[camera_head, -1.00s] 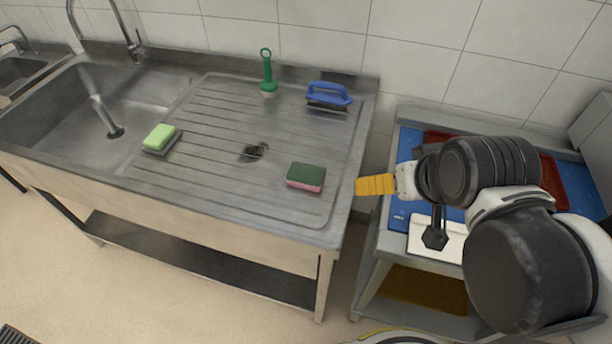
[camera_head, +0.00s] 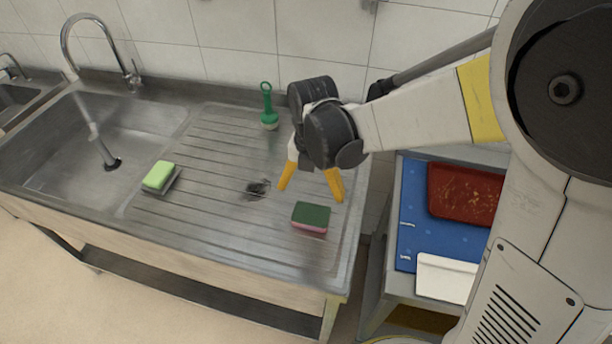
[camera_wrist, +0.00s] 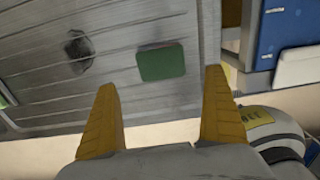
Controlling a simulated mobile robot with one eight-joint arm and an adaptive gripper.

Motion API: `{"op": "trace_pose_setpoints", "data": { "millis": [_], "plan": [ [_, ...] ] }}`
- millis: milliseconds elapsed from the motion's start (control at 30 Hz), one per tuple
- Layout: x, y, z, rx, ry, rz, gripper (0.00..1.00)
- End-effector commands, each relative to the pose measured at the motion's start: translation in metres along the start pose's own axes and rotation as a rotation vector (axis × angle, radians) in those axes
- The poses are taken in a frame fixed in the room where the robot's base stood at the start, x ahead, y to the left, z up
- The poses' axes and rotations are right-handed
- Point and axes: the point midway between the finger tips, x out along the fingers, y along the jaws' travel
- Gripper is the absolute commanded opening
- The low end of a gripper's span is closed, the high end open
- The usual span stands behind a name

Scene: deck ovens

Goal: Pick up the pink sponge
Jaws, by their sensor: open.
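The pink sponge (camera_head: 311,217) has a dark green top layer and a thin pink side. It lies flat on the ribbed steel drainboard near its front right. My gripper (camera_head: 311,189) is open and empty above the drainboard, with its two yellow fingers spread just behind and above the sponge. In the wrist view the sponge (camera_wrist: 161,62) shows its green face, beyond the fingertips and between them. My gripper (camera_wrist: 160,78) touches nothing there.
A light green sponge (camera_head: 158,175) sits by the sink basin (camera_head: 75,135) on the left. A green-handled brush (camera_head: 268,108) stands at the back. A blue tray (camera_head: 412,225) is on the right-hand table.

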Motion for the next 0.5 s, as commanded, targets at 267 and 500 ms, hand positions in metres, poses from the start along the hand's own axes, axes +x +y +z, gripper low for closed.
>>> {"op": "trace_pose_setpoints", "data": {
  "millis": [267,500],
  "plan": [
    [0.046,0.0,0.0,-0.001,0.0,0.0,1.0],
    [0.063,-0.001,0.0,0.001,-0.001,0.001,1.0]
  ]
}}
